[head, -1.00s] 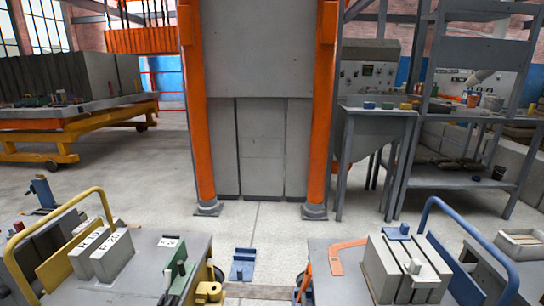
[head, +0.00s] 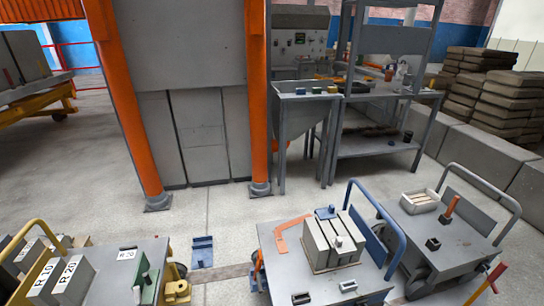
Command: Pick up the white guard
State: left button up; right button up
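I cannot make out a white guard for certain. A small pale upright shape (head: 403,70) stands among small items on the grey bench at the back right; it is too small to identify. A small whitish block (head: 348,287) lies at the front edge of the middle trolley (head: 285,275). Neither of my grippers shows in the head view.
The middle trolley carries grey blocks (head: 331,240) and an orange angle piece (head: 291,229). A right trolley (head: 460,240) holds a pale tray (head: 419,201). A left trolley (head: 115,275) holds labelled blocks. A blue piece (head: 202,252) lies on the floor. Orange posts (head: 125,100) flank grey panels.

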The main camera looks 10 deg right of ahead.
aim_at(345, 246)
jog(key=z, duration=1.2)
